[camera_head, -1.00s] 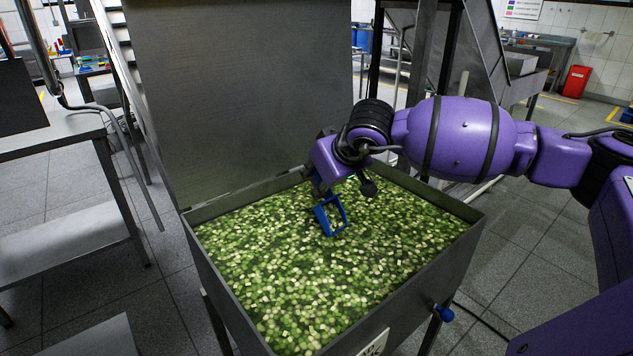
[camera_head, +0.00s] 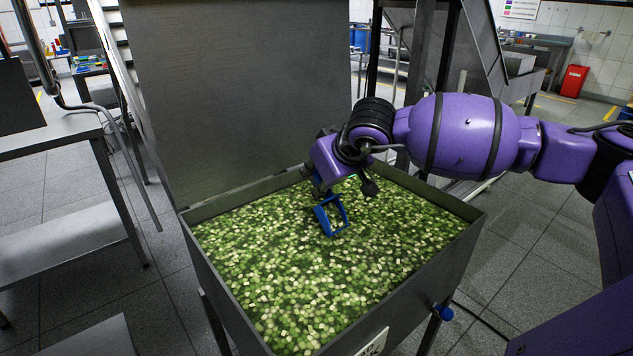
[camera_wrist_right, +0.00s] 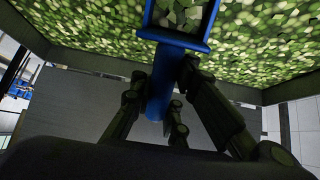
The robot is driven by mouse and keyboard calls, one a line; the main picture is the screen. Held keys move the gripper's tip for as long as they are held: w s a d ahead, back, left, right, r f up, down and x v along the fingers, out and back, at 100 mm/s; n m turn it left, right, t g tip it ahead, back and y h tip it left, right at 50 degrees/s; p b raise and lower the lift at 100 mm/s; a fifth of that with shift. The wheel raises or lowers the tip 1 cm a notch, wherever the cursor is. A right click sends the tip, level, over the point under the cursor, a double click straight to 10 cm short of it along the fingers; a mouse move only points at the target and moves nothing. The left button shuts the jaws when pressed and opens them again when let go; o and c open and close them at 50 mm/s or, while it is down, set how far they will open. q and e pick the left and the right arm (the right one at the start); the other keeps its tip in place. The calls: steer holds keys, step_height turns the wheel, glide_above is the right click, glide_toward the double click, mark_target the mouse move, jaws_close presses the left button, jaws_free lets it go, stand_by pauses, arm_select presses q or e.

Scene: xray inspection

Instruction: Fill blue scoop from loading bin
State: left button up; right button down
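The loading bin (camera_head: 204,278) is a grey metal bin with a sloped front, filled almost to its rim with diced green and pale pieces (camera_head: 300,275). The blue scoop (camera_head: 331,216) is tilted at the surface of the pieces, towards the back of the bin. My right gripper (camera_head: 319,190) is above it, shut on its handle. In the right wrist view my fingers (camera_wrist_right: 165,88) close around the blue handle, and the scoop (camera_wrist_right: 172,38) has pieces within its rim. I cannot tell whether they lie in it or how full it is. My left gripper is out of view.
A tall metal panel (camera_head: 240,90) rises behind the bin. A metal table (camera_head: 60,135) stands to the left. A steel frame with a chute (camera_head: 470,65) is behind my right arm. A blue knob (camera_head: 445,313) sticks out at the bin's right side.

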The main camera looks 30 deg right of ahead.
stand_by(0.6)
steer(key=shift+w+a+r+b, duration=0.1)
steer(key=shift+w+r+b, duration=0.1)
steer(key=shift+w, duration=0.5)
steer(key=shift+w+r+b, duration=0.1)
steer(key=shift+w+b, duration=0.1)
steer(key=shift+w, duration=0.5)
steer(key=shift+w+a+r+b, duration=0.1)
steer(key=shift+w+r+b, duration=0.1)
steer(key=shift+w, duration=0.5)
steer(key=shift+f+b, duration=0.3)
steer(key=shift+f, duration=0.25)
steer(key=shift+s+d+b, duration=0.15)
steer(key=shift+s+b, duration=0.15)
steer(key=shift+s, duration=1.3)
stand_by(3.2)
